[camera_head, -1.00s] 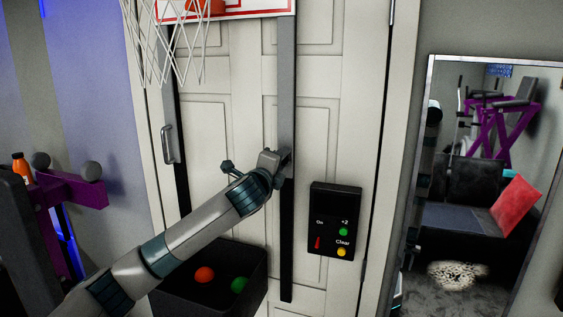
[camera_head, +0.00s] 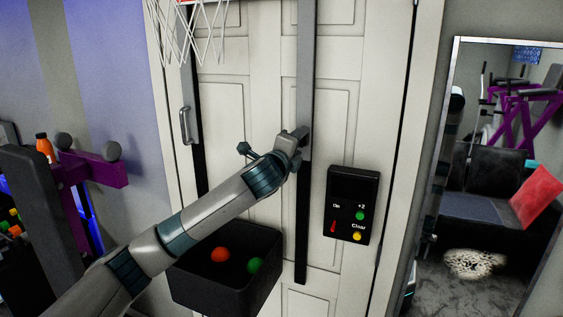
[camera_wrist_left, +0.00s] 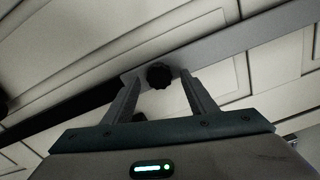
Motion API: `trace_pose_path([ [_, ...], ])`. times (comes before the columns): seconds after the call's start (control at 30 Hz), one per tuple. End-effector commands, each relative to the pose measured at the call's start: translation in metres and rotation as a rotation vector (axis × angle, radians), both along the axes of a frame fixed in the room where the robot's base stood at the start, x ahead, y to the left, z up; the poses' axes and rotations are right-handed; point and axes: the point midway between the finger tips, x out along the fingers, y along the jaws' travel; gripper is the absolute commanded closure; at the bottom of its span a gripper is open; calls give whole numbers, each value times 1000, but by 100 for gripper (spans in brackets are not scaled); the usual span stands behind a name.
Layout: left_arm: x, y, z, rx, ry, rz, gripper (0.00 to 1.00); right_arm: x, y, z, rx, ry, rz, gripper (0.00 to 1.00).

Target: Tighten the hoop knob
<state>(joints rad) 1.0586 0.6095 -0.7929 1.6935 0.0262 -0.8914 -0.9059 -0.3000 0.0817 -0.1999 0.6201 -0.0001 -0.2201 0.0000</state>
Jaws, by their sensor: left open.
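The hoop's black, round, ridged knob (camera_wrist_left: 159,75) sits on a grey metal rail (camera_wrist_left: 225,48) in the left wrist view. My left gripper (camera_wrist_left: 160,80) is open, with one finger on each side of the knob. I cannot tell whether the fingers touch it. In the head view, my left gripper (camera_head: 302,137) is at the hoop's right rail (camera_head: 305,60), and the knob is hidden behind it. The hoop's net (camera_head: 188,28) hangs at the top left, with most of the backboard out of frame. My right gripper is not in view.
A black bin (camera_head: 222,290) with an orange and a green ball is below my left arm. A black control box (camera_head: 352,205) with buttons is on the white door, right of the rail. A mirror (camera_head: 452,90) stands at the right. Purple gym equipment (camera_head: 95,170) is at the left.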

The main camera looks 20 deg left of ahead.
Motion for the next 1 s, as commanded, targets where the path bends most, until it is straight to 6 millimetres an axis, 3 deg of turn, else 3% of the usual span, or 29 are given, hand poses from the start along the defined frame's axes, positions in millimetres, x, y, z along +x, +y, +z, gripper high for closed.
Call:
trace_pose_path([
  [0.27,-36,1,-4,1,-2,-2,48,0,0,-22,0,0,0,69],
  [0.8,-135,5,-4,2,-2,-2,48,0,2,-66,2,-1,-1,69],
  [1.0,-158,5,-3,1,1,-2,48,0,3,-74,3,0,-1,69],
])
